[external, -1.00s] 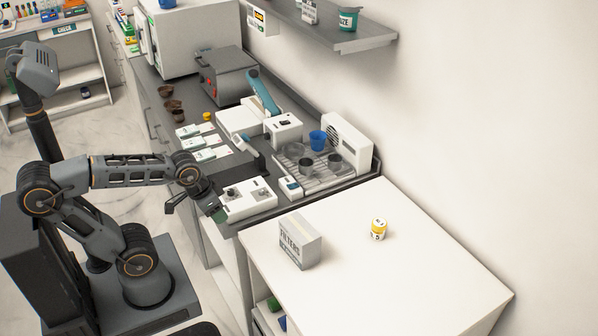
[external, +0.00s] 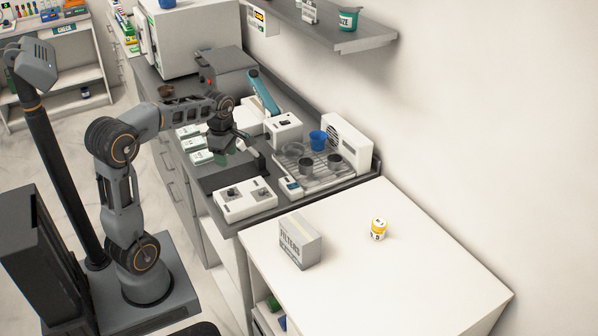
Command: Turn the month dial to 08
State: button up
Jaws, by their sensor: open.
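A white box (external: 244,203) with two dark knobs on its top lies at the near end of the grey counter. No dial marked as the month dial can be read at this size, and no month numbers can be made out on the box. My gripper (external: 236,157) is open and empty, pointing down above the counter behind the white box, apart from its knobs. My gripper hides part of the counter and of the white cards beneath it.
White cards (external: 189,131) lie to the left. A drip tray (external: 318,178) with cups and a small white device (external: 291,187) are close on the right. A FILTERS box (external: 300,243) and a yellow-and-white jar (external: 379,230) stand on the white table.

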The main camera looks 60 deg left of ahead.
aim_at(230, 190)
notch_tip(230, 190, down, 14)
jog(key=n, duration=0.2)
jog(key=shift+a+r+n, duration=0.1)
jog(key=shift+a+n, duration=0.05)
jog(key=shift+n, duration=0.25)
dwell(0.4)
jog(key=c, duration=0.9)
